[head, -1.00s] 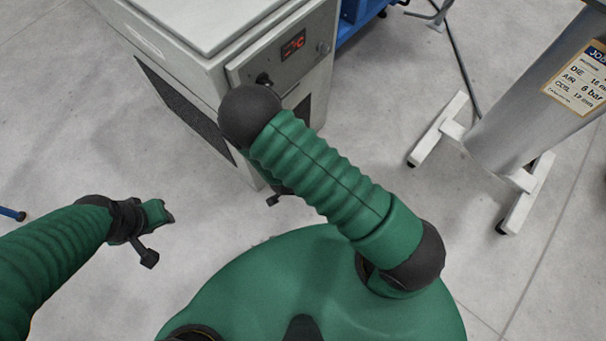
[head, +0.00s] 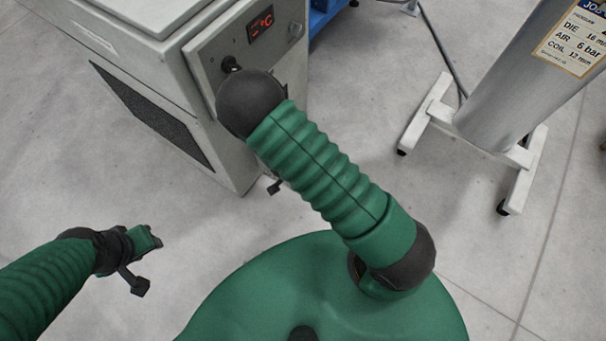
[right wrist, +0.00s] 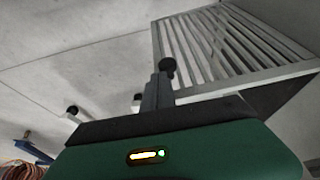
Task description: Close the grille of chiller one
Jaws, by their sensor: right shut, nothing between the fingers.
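Chiller one seems to be the pale grey cabinet (head: 225,90) with a red-lit display, at the upper left in the head view. In the right wrist view a slatted grille (right wrist: 222,42) with a pale frame fills the upper right, with a dark area along its lower edge. How far it stands open I cannot tell. My right gripper (right wrist: 160,85) is shut and empty, beside the grille's left lower corner; a round black knob (right wrist: 167,66) shows at its tip. In the head view my right arm hides it. My left gripper (head: 155,238) hangs over the floor, far from the grille; its jaws are unclear.
A dark mesh panel (head: 150,115) is on the cabinet's left side. A grey column (head: 515,75) with a job label stands on white feet (head: 430,110) at the right. A blue frame (head: 325,18) is behind the cabinet. The floor between cabinet and column is clear.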

